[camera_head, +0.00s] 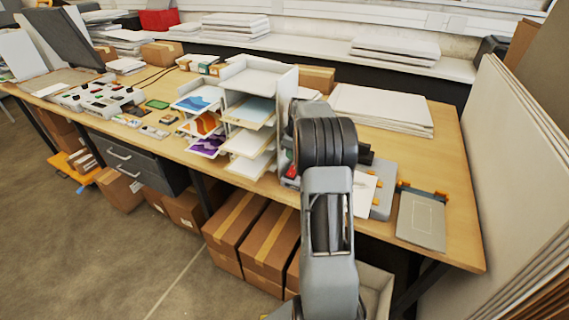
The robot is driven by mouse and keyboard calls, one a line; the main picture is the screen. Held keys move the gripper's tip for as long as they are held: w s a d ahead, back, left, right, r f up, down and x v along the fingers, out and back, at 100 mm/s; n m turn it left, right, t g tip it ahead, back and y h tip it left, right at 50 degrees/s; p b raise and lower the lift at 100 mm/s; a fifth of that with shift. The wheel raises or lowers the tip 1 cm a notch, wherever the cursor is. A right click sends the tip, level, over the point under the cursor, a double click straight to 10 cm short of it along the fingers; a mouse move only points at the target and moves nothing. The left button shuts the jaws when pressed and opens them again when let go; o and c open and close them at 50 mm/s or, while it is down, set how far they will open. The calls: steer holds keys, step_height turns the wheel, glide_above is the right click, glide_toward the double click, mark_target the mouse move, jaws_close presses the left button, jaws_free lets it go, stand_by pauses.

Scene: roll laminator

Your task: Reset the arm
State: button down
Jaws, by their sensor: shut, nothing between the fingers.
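My grey and black arm rises from the bottom of the head view, right of centre, and bends at a dark elbow in front of the wooden table (447,130). The arm's far end lies behind its own links, so I cannot make out my gripper's fingers. A grey machine (384,192), perhaps the laminator, stands on the table just right of the arm and is partly hidden by it. A white sheet (364,194) lies against it.
A white shelf rack (250,112) with sheets stands close left of the arm. A grey board (421,220) lies near the table's right front edge. White panels (510,150) lean at the right. Cardboard boxes (270,243) sit under the table.

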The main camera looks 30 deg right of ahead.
stand_by(0.3)
steer(key=shift+m, duration=0.5)
steer(key=shift+s+a+f+m+g, duration=0.15)
steer(key=shift+s+f+m, duration=0.25)
steer(key=shift+f+m, duration=0.15)
steer(key=shift+s+a+f+m+g, duration=0.15)
steer(key=shift+s+f+m, duration=0.25)
steer(key=shift+f+m, duration=0.15)
steer(key=s+a+r+m+t, duration=0.1)
steer(key=s+a+r, duration=0.2)
steer(key=s+a, duration=0.4)
steer(key=s+a+r+m+t, duration=0.1)
steer(key=s+a+r, duration=0.3)
steer(key=s+a, duration=0.3)
steer(key=s+a+r+t+h, duration=0.1)
steer(key=s+a+r, duration=0.3)
steer(key=s+a, duration=0.3)
steer(key=a, duration=0.4)
steer(key=shift+s+r+m+t, duration=0.15)
steer(key=shift+m+t, duration=0.15)
steer(key=shift+m, duration=0.1)
steer(key=shift+a, duration=0.1)
